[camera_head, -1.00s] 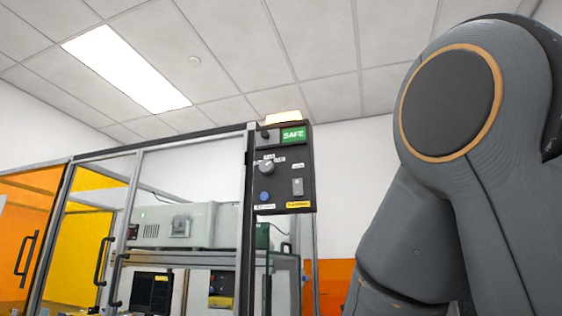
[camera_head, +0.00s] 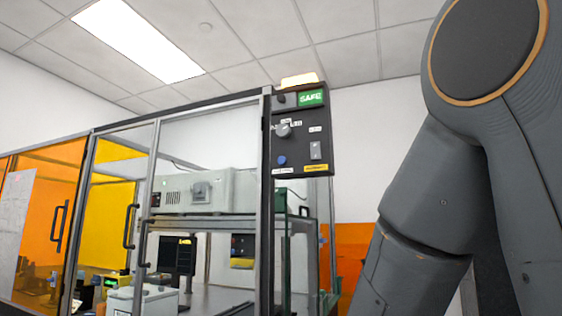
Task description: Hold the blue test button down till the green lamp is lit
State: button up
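The blue test button (camera_head: 281,160) sits low on the left of a dark control panel (camera_head: 302,185) at the corner post of the enclosure. Above it is a grey rotary knob (camera_head: 283,131), and to its right a light grey switch (camera_head: 316,150). A green sign reading SAFE (camera_head: 311,98) is at the panel's top right. An amber-white lamp (camera_head: 299,80) glows on top of the panel. Nothing touches the button. My gripper is outside the view; only my grey arm links show at the right.
The enclosure has a metal frame (camera_head: 265,190) and orange panels (camera_head: 48,190) with black handles (camera_head: 60,226). Inside are a grey instrument (camera_head: 195,190) on a shelf, a dark monitor (camera_head: 178,254) and a white box (camera_head: 140,300). Open space shows between the panel and my arm.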

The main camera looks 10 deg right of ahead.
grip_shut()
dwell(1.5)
